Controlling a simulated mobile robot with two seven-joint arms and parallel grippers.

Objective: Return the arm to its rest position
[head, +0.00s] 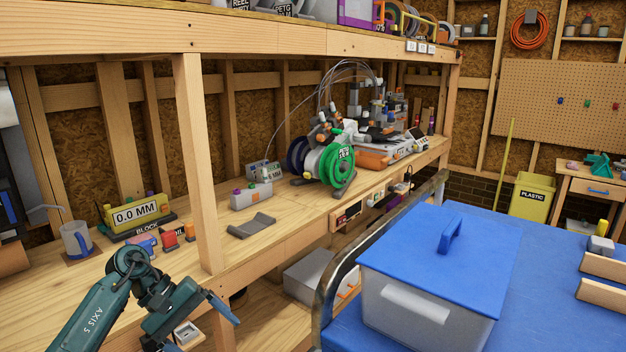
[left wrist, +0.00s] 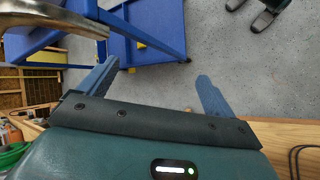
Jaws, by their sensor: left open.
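My left arm comes in from the lower left in the head view, bent in front of the wooden bench. Its left gripper (head: 204,330) hangs at the bench's front edge, with blue fingers apart. In the left wrist view the two blue fingers of the left gripper (left wrist: 160,78) are spread wide with nothing between them, only grey floor behind. No right gripper can be made out in either view.
A wooden post (head: 199,160) rises close beside my left arm. The bench (head: 285,228) carries a mug (head: 77,240), a yellow gauge block (head: 137,215) and a green spool (head: 338,164). A blue-lidded bin (head: 435,255) stands on a blue cart with a metal rail (head: 327,285).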

